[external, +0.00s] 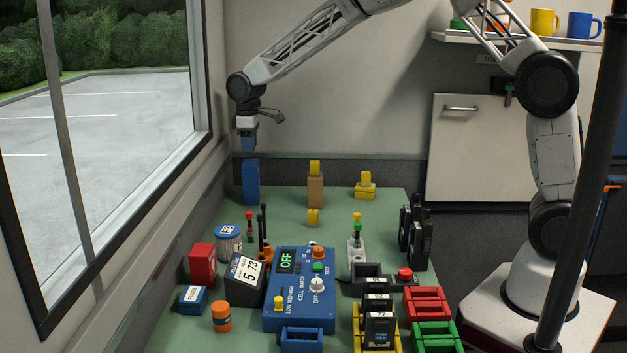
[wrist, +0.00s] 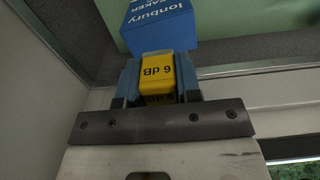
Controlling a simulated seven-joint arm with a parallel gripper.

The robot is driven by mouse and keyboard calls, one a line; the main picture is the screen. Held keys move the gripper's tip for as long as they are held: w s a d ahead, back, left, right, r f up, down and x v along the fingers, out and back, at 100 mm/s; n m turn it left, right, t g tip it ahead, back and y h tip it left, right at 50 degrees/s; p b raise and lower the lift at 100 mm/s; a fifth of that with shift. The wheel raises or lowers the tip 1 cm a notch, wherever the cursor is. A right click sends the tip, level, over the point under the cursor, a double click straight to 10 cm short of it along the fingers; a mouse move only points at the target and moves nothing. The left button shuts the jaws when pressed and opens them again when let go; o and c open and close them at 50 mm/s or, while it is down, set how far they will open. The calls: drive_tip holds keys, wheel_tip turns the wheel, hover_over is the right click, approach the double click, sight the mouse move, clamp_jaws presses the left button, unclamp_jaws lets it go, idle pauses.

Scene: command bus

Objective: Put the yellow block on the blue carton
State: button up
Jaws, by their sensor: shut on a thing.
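My gripper (wrist: 158,82) is shut on a yellow block (wrist: 157,70) marked "6 dB", held between its blue fingers. In the external view my gripper (external: 246,143) hangs above the blue carton (external: 251,183), and the held block cannot be made out there. The carton stands upright at the back left of the green bench. In the wrist view the printed blue carton (wrist: 160,27) shows just beyond the block; I cannot tell whether they touch.
A brown carton (external: 315,192) with a yellow block (external: 314,167) on top stands to the right. Another yellow block (external: 313,218) lies in front of it. Farther right is a yellow stack (external: 365,190). The window wall (external: 215,165) is close on the left.

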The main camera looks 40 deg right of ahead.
sight(250, 163)
drive_tip(key=shift+f, duration=1.75)
drive_tip(key=shift+f, duration=0.15)
drive_tip(key=o, duration=0.9)
wheel_tip(250, 163, up, 12)
drive_tip(key=shift+r, duration=0.2)
